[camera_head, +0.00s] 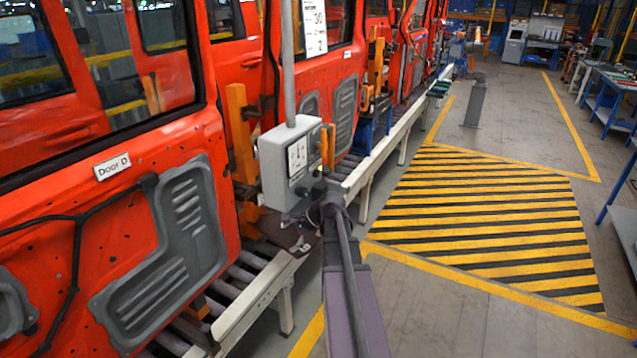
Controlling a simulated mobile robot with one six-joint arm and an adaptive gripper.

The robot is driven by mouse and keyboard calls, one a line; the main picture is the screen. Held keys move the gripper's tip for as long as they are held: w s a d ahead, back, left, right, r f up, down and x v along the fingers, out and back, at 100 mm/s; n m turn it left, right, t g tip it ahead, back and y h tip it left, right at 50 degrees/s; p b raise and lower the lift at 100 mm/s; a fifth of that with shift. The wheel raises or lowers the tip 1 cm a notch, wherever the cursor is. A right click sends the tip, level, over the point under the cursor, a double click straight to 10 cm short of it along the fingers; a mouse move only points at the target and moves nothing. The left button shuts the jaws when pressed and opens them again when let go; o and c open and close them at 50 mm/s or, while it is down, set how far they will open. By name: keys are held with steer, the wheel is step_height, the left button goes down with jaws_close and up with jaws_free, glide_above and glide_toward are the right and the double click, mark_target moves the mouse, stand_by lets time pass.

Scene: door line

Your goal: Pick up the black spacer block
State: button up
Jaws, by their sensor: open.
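My arm reaches up from the bottom centre, and my gripper (318,192) is a small dark shape at its far end, in front of the lower right of the grey control box (287,165). It is open. Its fingers are small and blend with the dark parts around them. I cannot make out the black spacer block for certain. A dark brown flat patch (284,234) lies at the conveyor edge just below and left of my gripper, and I cannot tell what rests on it.
Red car doors hang along the left, the nearest labelled Door D (112,167). A roller conveyor (250,300) with a pale rail runs beneath them. A yellow-and-black striped floor area (490,220) is clear at right. A grey post (475,103) stands beyond; blue workbenches line the far right.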

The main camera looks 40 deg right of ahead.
mark_target(320, 192)
steer(key=d+r+m+t, duration=0.1)
steer(key=d+r+m, duration=0.1)
steer(key=d, duration=0.1)
steer(key=d+r+m+t+p, duration=0.1)
steer(key=d+m, duration=0.1)
steer(key=d, duration=0.2)
steer(key=s+d+r+m, duration=0.1)
steer(key=d+r, duration=0.1)
steer(key=d, duration=0.2)
steer(key=shift+r+m+t, duration=0.35)
steer(key=shift+m+t, duration=0.05)
steer(key=s+d+r+m+t, duration=0.1)
steer(key=s+d+r+m, duration=0.1)
steer(key=d, duration=0.4)
steer(key=s+d+r+m+t, duration=0.1)
steer(key=s+d+m+t, duration=0.1)
steer(key=d+m, duration=0.2)
steer(key=shift+d+r+t+h, duration=0.3)
steer(key=shift+d+r+h, duration=0.1)
steer(key=shift+d, duration=0.5)
steer(key=b+x, duration=0.2)
steer(key=x, duration=0.6)
steer(key=shift+w+a, duration=0.15)
steer(key=shift+w, duration=0.1)
steer(key=shift+b+x, duration=0.95)
steer(key=shift+x, duration=1.6)
steer(key=shift+w+r, duration=0.15)
